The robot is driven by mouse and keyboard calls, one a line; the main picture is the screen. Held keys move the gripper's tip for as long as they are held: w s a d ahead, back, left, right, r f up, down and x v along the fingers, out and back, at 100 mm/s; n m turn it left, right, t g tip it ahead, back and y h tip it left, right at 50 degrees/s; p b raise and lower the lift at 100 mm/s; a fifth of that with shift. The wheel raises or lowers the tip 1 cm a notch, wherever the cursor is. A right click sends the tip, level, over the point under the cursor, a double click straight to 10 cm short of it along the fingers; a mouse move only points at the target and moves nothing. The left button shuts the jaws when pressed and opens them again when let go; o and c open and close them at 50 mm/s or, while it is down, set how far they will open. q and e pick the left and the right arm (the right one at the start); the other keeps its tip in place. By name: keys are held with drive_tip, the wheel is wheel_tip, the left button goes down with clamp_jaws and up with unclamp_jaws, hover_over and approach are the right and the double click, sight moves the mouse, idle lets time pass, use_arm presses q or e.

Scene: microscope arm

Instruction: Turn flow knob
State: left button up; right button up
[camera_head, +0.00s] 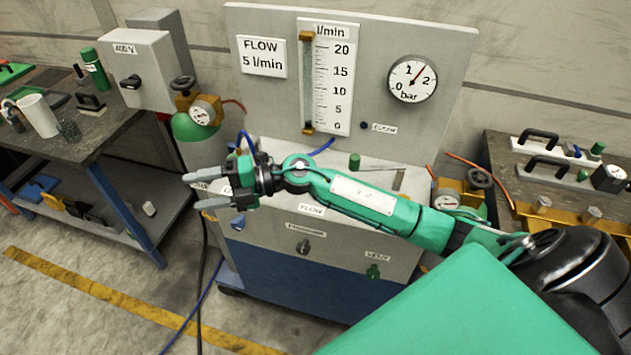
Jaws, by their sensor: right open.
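A black knob (303,247) sits under a second label, and a green knob (373,271) under a VENT label. A blue knob (237,223) is at the left. The flow tube scale (328,80) runs from 0 to 20 l/min, beside a sign (262,56) reading FLOW 5 l/min. My right gripper (187,192) is open and empty, pointing left past the cabinet's left side. My left gripper is out of view.
A pressure gauge (412,79) is on the upright panel. A green cylinder (200,140) with a valve stands left of the cabinet. A workbench (100,126) is at the left and another (515,185) at the right. Hoses hang by the cabinet's left side.

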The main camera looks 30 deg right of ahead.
drive_tip(key=w+d+f+n+g+h, duration=0.1)
drive_tip(key=d+n+g+h, duration=0.15)
drive_tip(key=d+h, duration=0.9)
drive_tip(key=w+d+f+n+g+h, duration=0.1)
drive_tip(key=d+g+h, duration=0.35)
drive_tip(key=d, duration=1.25)
drive_tip(key=shift+t+h, duration=0.6)
drive_tip(key=shift+t, duration=0.1)
drive_tip(key=f+p, duration=0.1)
drive_tip(key=f, duration=0.3)
drive_tip(key=f+p, duration=0.1)
drive_tip(key=f, duration=0.3)
drive_tip(key=f+p, duration=0.2)
drive_tip(key=f, duration=0.2)
drive_tip(key=shift+w+a, duration=0.1)
drive_tip(key=shift+a, duration=0.2)
drive_tip(key=shift+f, duration=0.75)
